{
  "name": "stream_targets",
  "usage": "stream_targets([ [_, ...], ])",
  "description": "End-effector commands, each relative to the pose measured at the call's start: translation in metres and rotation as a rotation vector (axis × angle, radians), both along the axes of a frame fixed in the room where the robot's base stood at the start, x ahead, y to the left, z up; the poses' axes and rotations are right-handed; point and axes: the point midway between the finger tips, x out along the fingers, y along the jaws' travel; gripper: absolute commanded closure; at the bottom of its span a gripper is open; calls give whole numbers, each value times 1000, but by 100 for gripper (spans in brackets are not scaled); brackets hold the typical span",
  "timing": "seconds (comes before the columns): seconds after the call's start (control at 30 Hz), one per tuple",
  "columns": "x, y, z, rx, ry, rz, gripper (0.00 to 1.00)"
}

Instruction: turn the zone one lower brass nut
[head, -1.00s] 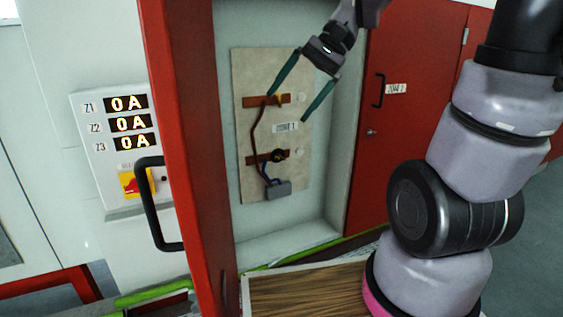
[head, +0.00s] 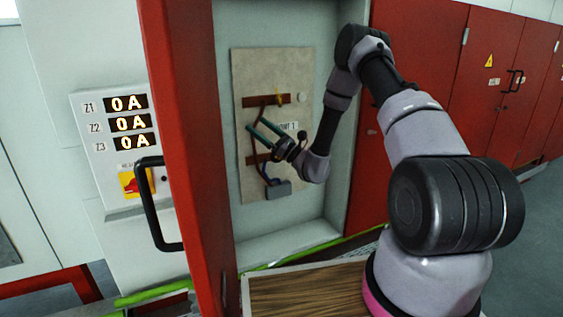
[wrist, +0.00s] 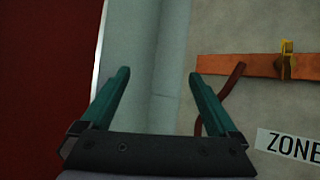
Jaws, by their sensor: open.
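My gripper (head: 257,124) is open and empty in front of the left side of the beige panel (head: 245,75), between the upper and lower copper bars. In the wrist view the open fingers (wrist: 158,73) face the grey cabinet wall left of the panel. The lower copper bar (head: 251,160) shows only at its left end. The lower nut on it is hidden behind my gripper in the head view and is outside the wrist view. The upper brass nut (head: 280,97) sits on the upper copper bar (head: 258,101); it also shows in the wrist view (wrist: 287,62).
A red-brown cable (head: 258,140) runs between the bars, with a grey block (head: 279,190) below. The zone label (wrist: 290,147) is right of my fingers. The open red door (head: 190,150) stands left of the cabinet. A meter panel (head: 85,150) reads 0 A on each row.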

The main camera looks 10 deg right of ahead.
Motion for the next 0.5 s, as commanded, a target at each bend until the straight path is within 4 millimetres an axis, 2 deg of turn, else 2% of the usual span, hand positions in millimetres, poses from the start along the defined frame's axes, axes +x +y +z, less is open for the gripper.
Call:
stream_targets([
  [0.03,11,-12,-32,47,56,-77,5],
  [0.1,24,-32,-72,107,122,-197,5],
  [0.2,32,-59,-128,170,210,-360,5],
  [0.3,32,-82,-176,208,281,-494,5],
  [0.4,28,-98,-208,229,328,-587,5],
  [0.5,25,-106,-224,237,349,-634,5],
])
